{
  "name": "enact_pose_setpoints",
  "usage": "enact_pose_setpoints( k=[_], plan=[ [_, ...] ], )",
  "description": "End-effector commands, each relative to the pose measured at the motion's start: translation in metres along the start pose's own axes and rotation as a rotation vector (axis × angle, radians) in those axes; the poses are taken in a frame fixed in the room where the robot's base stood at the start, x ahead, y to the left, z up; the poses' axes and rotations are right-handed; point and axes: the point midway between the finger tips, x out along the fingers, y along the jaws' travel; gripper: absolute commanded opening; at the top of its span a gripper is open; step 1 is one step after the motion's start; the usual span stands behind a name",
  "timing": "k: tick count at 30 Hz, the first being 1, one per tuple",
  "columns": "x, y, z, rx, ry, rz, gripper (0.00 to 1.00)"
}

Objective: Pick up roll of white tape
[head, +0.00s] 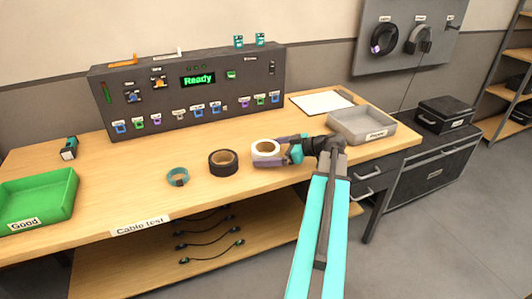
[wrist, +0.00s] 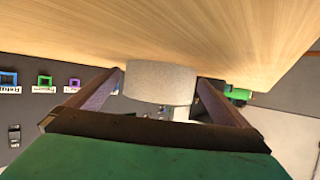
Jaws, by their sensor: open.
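The roll of white tape (head: 265,152) lies flat on the wooden bench top, with a tan core showing in the head view. My gripper (head: 277,151) is at the roll from its right side, low over the bench. In the wrist view the white roll (wrist: 160,82) stands between the two fingers of my gripper (wrist: 160,88). One finger is at each side of the roll. The jaws are open around it; whether a finger touches the roll is hard to tell.
A black tape roll (head: 223,162) sits just left of the white one, and a teal ring (head: 178,177) farther left. A green tray (head: 38,199) is at the left end, a grey tray (head: 361,126) at the right. A dark test panel (head: 190,90) stands behind.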

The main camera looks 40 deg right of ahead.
Motion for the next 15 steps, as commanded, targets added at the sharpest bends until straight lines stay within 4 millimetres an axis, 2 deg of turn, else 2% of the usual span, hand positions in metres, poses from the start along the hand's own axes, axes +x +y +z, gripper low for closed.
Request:
enact_pose_setpoints(
  k=[5, 13, 15],
  plan=[
    [-0.0004, 0.0001, 0.0000, 0.000, 0.000, 0.000, 1.00],
    [-0.0007, 0.0002, 0.0001, 0.000, 0.000, 0.000, 0.54],
    [-0.0008, 0.0002, -0.0003, 0.000, 0.001, 0.001, 0.54]
  ],
)
